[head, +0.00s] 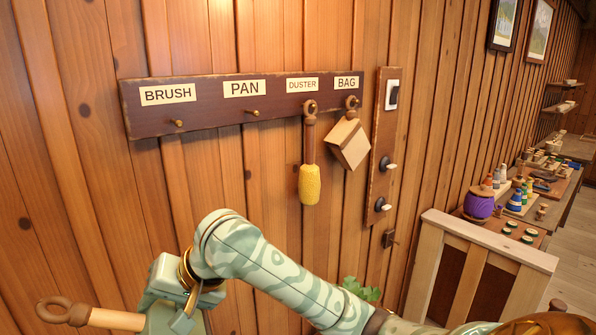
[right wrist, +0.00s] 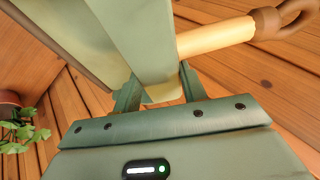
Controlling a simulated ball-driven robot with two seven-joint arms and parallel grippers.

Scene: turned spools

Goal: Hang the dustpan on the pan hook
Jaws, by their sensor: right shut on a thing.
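The dustpan (head: 112,319) shows at the lower left of the head view, with a pale handle, a brown ring at its left end and a green pan partly cut off. My right gripper (head: 183,316) is shut on it. In the right wrist view the fingers (right wrist: 160,92) close on the green part of the dustpan (right wrist: 140,35), with the handle and ring to the upper right. The pan hook (head: 252,112) is a bare peg under the PAN label (head: 244,88), above and right of the dustpan. My left gripper is out of view.
The dark hook rail (head: 210,123) also has a bare BRUSH peg (head: 178,123). A yellow duster (head: 309,184) and a tan bag (head: 348,144) hang at its right. A switch board (head: 382,150) stands beside it. The wall below the BRUSH and PAN pegs is clear.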

